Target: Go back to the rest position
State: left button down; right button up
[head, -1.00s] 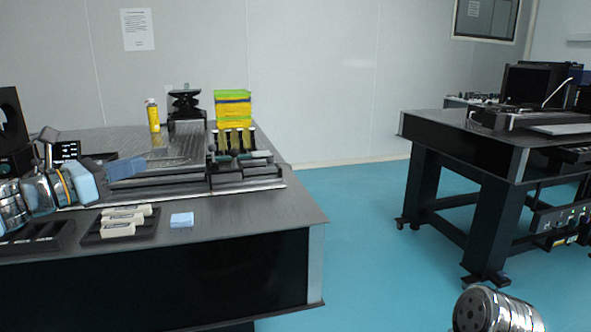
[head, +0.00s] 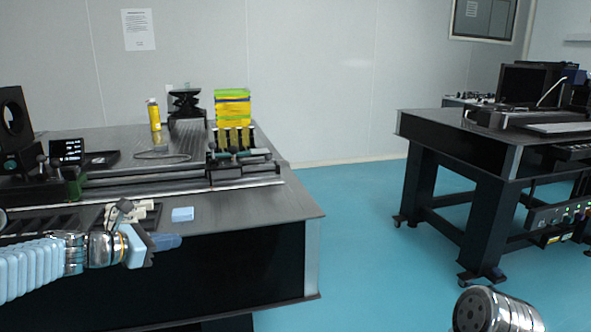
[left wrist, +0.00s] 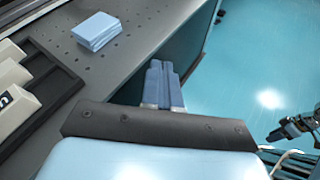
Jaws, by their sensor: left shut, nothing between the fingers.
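My left gripper (head: 168,242) is in front of the near edge of the left optical table (head: 255,213), at the lower left of the head view. In the left wrist view its two blue fingers (left wrist: 162,84) are together with nothing between them, beyond the table edge with the blue floor to their right. My right gripper does not show clearly in the head view; only a rounded silver part of my right arm shows at the bottom right.
A dark tray (left wrist: 45,85) with white blocks and a light blue stack (head: 182,214) lie near the table's front edge. A yellow bottle (head: 153,114) and a yellow-green stack (head: 233,104) stand farther back. A second table (head: 460,135) stands right; open floor (head: 365,240) lies between.

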pick_arm(q)
jog(key=s+d+f+m+g+y, duration=0.1)
jog(key=s+d+f+m+g, duration=0.15)
jog(key=f, duration=0.85)
jog(key=s+d+f+m+g+y, duration=0.1)
jog(key=s+d+f+m+g, duration=0.2)
jog(key=f, duration=0.8)
jog(key=s+d+f+m+g+y, duration=0.1)
jog(key=s+d+f+m+g, duration=0.2)
jog(key=f, duration=0.8)
jog(key=s+d+f+m, duration=0.3)
jog(key=s+f+m, duration=0.1)
jog(key=s, duration=0.3)
jog(key=s+d+f+m+g, duration=0.1)
jog(key=s+d+f+m, duration=0.2)
jog(key=s+m, duration=0.3)
jog(key=s+d+f+m+y, duration=0.1)
jog(key=s+d+f+m, duration=0.3)
jog(key=s+f+m, duration=0.2)
jog(key=shift+s+g, duration=0.35)
jog(key=shift+s, duration=0.9)
